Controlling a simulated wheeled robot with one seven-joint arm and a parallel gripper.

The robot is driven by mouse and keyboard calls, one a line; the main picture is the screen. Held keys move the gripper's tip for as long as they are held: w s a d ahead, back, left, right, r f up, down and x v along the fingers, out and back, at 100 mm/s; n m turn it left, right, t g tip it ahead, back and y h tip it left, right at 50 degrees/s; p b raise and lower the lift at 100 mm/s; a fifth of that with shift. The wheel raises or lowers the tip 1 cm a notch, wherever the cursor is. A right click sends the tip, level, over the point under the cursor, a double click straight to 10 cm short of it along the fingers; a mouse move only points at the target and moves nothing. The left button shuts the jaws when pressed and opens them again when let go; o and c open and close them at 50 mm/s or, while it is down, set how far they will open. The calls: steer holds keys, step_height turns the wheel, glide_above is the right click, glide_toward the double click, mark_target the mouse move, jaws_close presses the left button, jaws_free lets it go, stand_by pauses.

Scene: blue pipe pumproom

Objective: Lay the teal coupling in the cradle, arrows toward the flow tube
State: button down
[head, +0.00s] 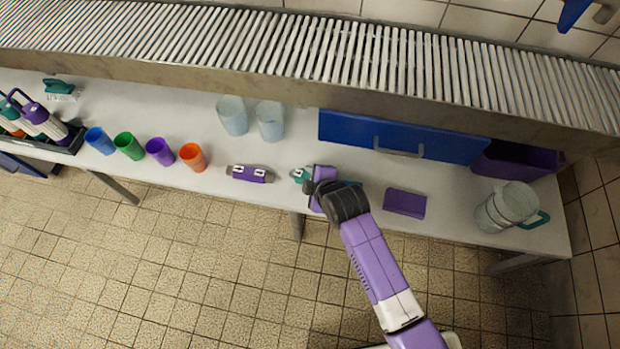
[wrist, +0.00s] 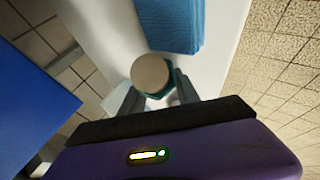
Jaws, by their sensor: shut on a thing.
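My gripper (head: 312,186) is low over the white table, near its front edge. In the wrist view my gripper (wrist: 153,92) is shut on the teal coupling (wrist: 150,93), whose round beige end faces the camera. In the head view a small part of the teal coupling (head: 299,175) shows left of the gripper, with a pale mark on it. The rest of it is hidden, and its arrow direction cannot be read. I cannot make out the cradle or the flow tube.
A purple coupling (head: 250,174) with white arrows lies to the left. Several coloured cups (head: 160,151) and two clear cups (head: 270,121) stand beyond. A purple block (head: 404,203) and a clear jug (head: 506,207) are right. A blue ribbed thing (wrist: 170,25) shows in the wrist view.

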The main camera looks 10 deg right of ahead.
steer(key=shift+r, duration=0.1)
steer(key=c, duration=0.9)
jaws_free()
steer(key=p+v, duration=0.4)
steer(key=v, duration=0.8)
